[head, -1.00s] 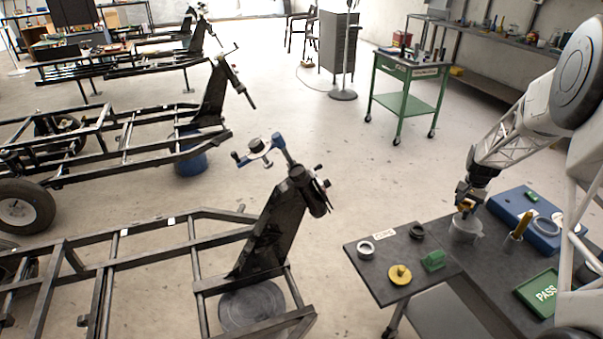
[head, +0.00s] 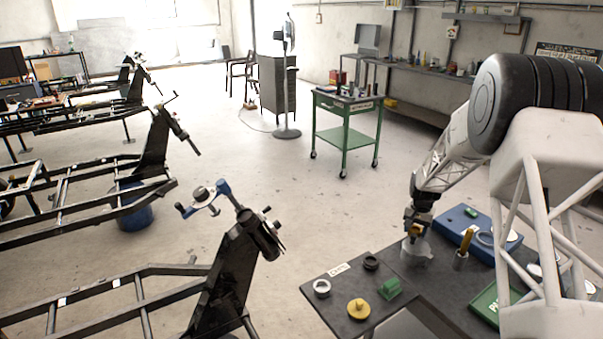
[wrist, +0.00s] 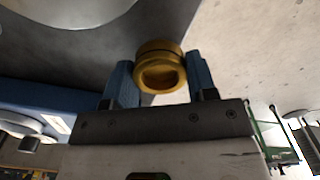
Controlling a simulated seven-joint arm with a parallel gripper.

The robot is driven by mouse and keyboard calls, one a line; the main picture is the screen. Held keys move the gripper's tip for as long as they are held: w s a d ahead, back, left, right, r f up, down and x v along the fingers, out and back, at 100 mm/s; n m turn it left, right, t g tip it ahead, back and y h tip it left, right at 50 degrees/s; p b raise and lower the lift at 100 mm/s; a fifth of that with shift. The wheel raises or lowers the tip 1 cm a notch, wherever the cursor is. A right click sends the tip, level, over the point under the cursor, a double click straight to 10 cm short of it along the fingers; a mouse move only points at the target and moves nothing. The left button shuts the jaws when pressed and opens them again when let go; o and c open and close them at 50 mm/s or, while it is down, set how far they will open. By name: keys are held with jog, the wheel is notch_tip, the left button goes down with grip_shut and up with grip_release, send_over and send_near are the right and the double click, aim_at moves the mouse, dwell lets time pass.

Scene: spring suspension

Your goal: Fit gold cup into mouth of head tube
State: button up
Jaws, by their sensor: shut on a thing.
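The gold cup (wrist: 160,72) is a short ringed piece with a hollow face. In the wrist view my gripper (wrist: 160,84) is shut on it, with a blue finger on each side. In the head view my gripper (head: 416,232) points down over the workbench, just above a grey translucent container (head: 416,254). The gold cup (head: 415,230) shows there only as a small gold patch. The head tube (head: 262,238) is a dark, tilted cylinder at the top of the nearest black frame, well left of my gripper. Its mouth is too small to make out.
The bench (head: 336,311) holds a grey ring (head: 321,288), a black ring (head: 371,262), a gold flanged disc (head: 358,309), a green block (head: 390,289) and a blue tray (head: 482,222). Open floor lies beyond.

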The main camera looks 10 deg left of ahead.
jog(key=shift+d, duration=3.05)
jog(key=shift+a, duration=0.1)
jog(key=a, duration=0.6)
jog(key=shift+a, duration=0.4)
jog(key=shift+a, duration=0.1)
